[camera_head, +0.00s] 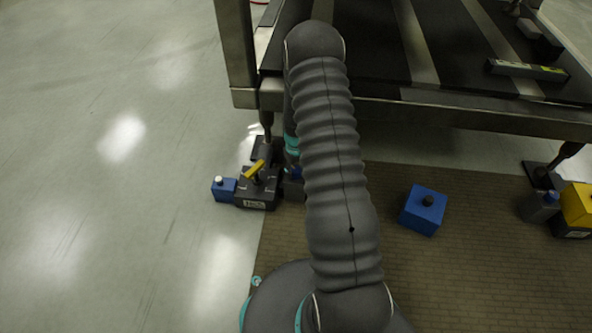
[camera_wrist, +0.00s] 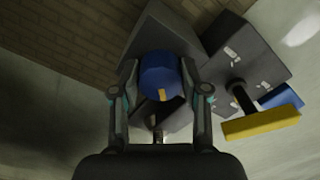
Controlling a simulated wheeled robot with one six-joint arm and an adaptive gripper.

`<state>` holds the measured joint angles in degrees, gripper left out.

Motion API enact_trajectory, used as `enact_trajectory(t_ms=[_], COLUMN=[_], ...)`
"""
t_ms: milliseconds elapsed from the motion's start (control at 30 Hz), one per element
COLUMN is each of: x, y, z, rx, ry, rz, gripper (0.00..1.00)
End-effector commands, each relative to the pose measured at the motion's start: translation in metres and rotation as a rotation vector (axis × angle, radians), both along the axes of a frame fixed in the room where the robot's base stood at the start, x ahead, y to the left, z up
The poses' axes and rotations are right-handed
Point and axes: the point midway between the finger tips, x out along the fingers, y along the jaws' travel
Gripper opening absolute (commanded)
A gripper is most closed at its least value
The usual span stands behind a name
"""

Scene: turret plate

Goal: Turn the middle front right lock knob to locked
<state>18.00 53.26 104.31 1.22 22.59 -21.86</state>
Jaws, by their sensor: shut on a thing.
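A blue round knob (camera_wrist: 160,72) with a small yellow mark sits on a dark grey block (camera_wrist: 150,38) in the wrist view. My gripper (camera_wrist: 161,88) has one finger on each side of the knob and is shut on it. The fingers hide part of the knob's sides. In the head view my arm hides most of the gripper and block; only a small blue patch shows beside the arm. I cannot tell from these views which position the yellow mark stands for.
A dark labelled box (camera_head: 257,188) with a yellow handle (camera_head: 254,170) stands just left of the block. A small blue box (camera_head: 224,189) is beside it. Another blue box (camera_head: 424,210) stands on the brown mat (camera_head: 450,280). The large table frame (camera_head: 460,114) overhangs behind. The left floor is clear.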

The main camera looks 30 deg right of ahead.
Motion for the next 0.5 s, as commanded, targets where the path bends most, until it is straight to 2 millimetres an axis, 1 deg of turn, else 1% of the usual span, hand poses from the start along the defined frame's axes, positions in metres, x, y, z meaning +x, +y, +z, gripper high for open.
enact_trajectory(t_ms=[333,367,400,433,467,500], x=[-0.0021,-0.0021,-0.0020,-0.0018,-0.0016,-0.0013], y=[-0.0002,-0.0001,-0.0001,-0.0001,0.0000,0.0002], z=[-0.0010,-0.0011,-0.0010,-0.0010,-0.0009,-0.0008], rx=[0.001,0.001,0.001,0.001,0.001,0.001], ry=[0.005,0.005,0.005,0.004,0.004,0.003], rz=[0.003,0.003,0.003,0.003,0.003,0.003], gripper=[0.10,0.50,0.60,0.67,0.70,0.70])
